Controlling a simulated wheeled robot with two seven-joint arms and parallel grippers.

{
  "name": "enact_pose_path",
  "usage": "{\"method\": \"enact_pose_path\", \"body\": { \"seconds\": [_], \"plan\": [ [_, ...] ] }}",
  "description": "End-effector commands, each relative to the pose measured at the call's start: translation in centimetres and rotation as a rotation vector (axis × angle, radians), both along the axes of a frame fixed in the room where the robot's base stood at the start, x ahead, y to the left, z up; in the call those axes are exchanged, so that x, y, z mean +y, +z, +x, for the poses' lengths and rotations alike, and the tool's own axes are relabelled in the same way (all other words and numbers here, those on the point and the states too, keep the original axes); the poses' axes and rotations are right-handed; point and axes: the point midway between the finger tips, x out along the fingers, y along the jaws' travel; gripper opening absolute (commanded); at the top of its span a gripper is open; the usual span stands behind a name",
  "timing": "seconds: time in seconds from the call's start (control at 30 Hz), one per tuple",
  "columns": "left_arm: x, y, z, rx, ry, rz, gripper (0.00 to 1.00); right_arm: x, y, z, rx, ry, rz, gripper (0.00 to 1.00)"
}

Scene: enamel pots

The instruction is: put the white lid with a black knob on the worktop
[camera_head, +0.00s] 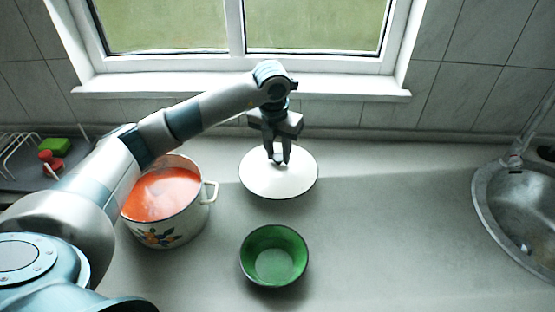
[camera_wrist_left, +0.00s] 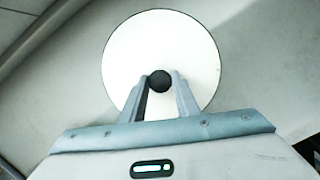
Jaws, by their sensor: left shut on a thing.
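The white lid (camera_head: 278,183) is a round, flat disc at the back middle of the worktop (camera_head: 370,220), right of the pot. It also shows in the left wrist view (camera_wrist_left: 190,45), with its black knob (camera_wrist_left: 159,81) between the fingers. My left gripper (camera_head: 278,160) is above the lid, pointing down, shut on the knob; the gripper also shows in the left wrist view (camera_wrist_left: 160,85). I cannot tell whether the lid touches the worktop or hangs just above it. My right gripper is not in view.
A white enamel pot (camera_head: 167,235) with orange-red contents stands uncovered at the left, under my left arm. A green bowl (camera_head: 274,257) stands at the front middle. A metal sink (camera_head: 520,215) is at the right. A dish rack (camera_head: 22,153) is far left. The worktop right of the lid is clear.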

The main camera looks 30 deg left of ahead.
Motion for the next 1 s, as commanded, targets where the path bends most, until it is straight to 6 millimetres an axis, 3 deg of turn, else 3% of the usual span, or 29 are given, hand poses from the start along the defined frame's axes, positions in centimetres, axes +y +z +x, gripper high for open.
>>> {"method": "enact_pose_path", "body": {
  "seconds": [0.43,0.77,1.0],
  "plan": [
    [0.3,-0.4,0.1,-0.001,0.0,-0.001,0.07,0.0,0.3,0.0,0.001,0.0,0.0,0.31],
    [0.2,-3.7,0.0,0.001,-0.001,-0.001,0.07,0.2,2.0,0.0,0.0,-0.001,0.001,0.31],
    [0.2,-4.2,0.1,-0.003,-0.001,-0.001,0.07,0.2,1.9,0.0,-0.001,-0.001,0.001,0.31]
  ]
}}
